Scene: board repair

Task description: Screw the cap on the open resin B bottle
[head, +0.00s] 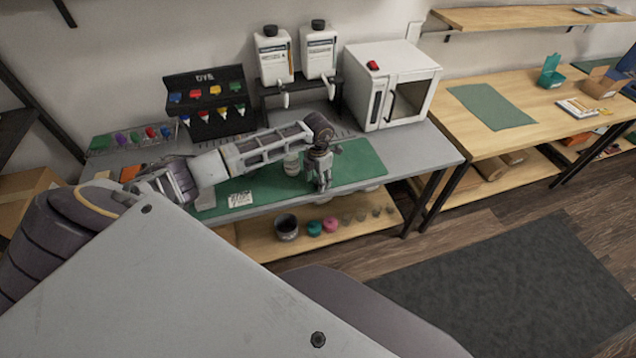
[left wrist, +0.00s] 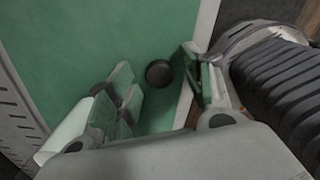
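My left gripper (head: 321,180) points down over the green mat (head: 356,160) on the grey bench. In the left wrist view the left gripper (left wrist: 160,95) has its fingers spread, with nothing held. A round dark cap (left wrist: 158,73) shows on the mat between the fingers, apart from both. In the head view it is hidden. A small whitish bottle or jar (head: 291,164) stands on the mat just left of the gripper; its top is unclear. A pale cylinder (left wrist: 66,138) shows beside the fingers in the left wrist view. My right gripper is not in view.
Two white bottles with dark tops, the left (head: 273,62) and right (head: 319,55), stand on a black rack behind the arm; their labels are unreadable. A white oven-like box (head: 405,85) is to the right. A dye rack (head: 212,100) and a paper card (head: 240,199) are left.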

